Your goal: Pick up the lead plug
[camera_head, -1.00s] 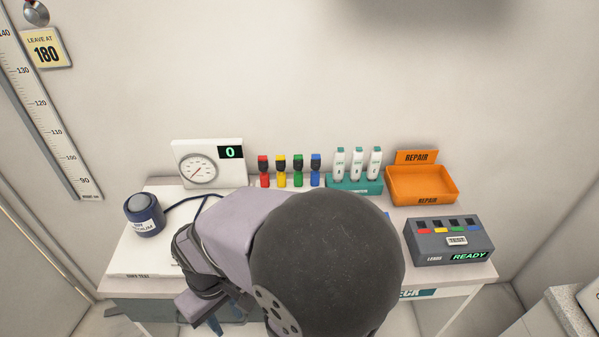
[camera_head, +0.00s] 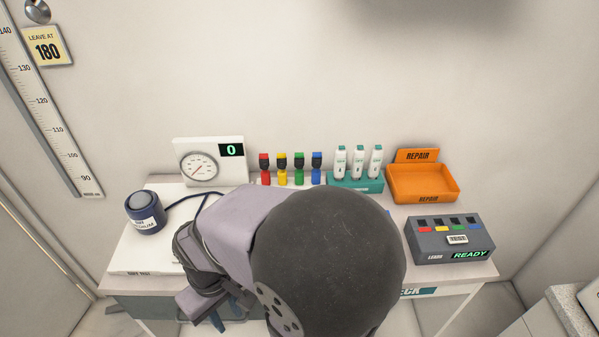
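Several lead plugs stand in a row at the back of the table: a red plug (camera_head: 265,169), a yellow plug (camera_head: 282,169), a green plug (camera_head: 299,169) and a blue plug (camera_head: 317,169), each with a dark part. A grey leads box (camera_head: 437,252) at the right has coloured marks, dark sockets and a lit READY sign. My arm covers the middle of the table, in front of the plugs. My gripper is mostly hidden behind my arm at the lower left; its fingertips and state cannot be made out.
A dial gauge (camera_head: 199,169) reading 0 and a dark blue round device (camera_head: 145,214) with a cable stand at the left. A teal rack (camera_head: 355,184) holds white tubes. An orange repair tray (camera_head: 425,196) is at the back right. The table's middle is hidden.

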